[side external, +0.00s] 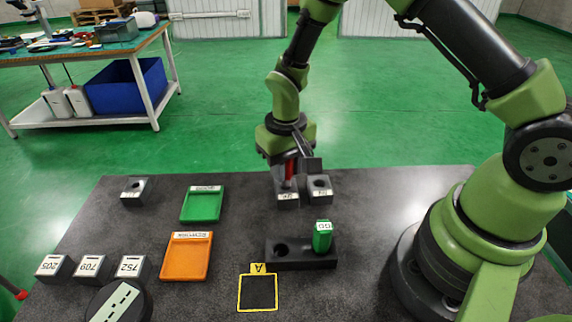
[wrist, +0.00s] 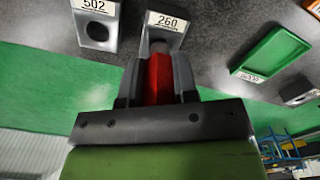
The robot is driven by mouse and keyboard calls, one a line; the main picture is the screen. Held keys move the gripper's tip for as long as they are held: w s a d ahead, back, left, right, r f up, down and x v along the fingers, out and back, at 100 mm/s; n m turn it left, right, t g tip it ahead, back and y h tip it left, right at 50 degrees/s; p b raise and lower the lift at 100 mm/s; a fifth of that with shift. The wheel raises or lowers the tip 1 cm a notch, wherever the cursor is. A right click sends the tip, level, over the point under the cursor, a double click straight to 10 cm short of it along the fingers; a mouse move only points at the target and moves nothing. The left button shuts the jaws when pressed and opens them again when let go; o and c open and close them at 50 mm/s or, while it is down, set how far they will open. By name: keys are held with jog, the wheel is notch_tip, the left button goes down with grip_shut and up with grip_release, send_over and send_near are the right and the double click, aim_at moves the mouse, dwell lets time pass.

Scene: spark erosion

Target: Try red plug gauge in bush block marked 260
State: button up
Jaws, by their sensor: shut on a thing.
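The red plug gauge (side external: 291,170) is upright between the fingers of my gripper (side external: 290,168), which is shut on it. In the wrist view the red gauge (wrist: 158,78) sits between the two fingers (wrist: 157,85). The bush block marked 260 (wrist: 166,24) is just beyond it; in the side external view this grey block (side external: 287,199) is directly below the gripper. The gauge's lower end is close over the block. Whether it is in the bore cannot be told, as the bore is largely hidden.
Block 502 (wrist: 97,30) stands close beside 260. A dark holder (side external: 300,262) has one empty hole and a green gauge (side external: 322,237). Green (side external: 201,206) and orange (side external: 186,258) trays lie left, with blocks 205, 709 and 752 (side external: 131,269) further left.

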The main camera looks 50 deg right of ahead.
jog(key=shift+f, duration=0.3)
dwell(1.0)
jog(key=shift+r, duration=2.5)
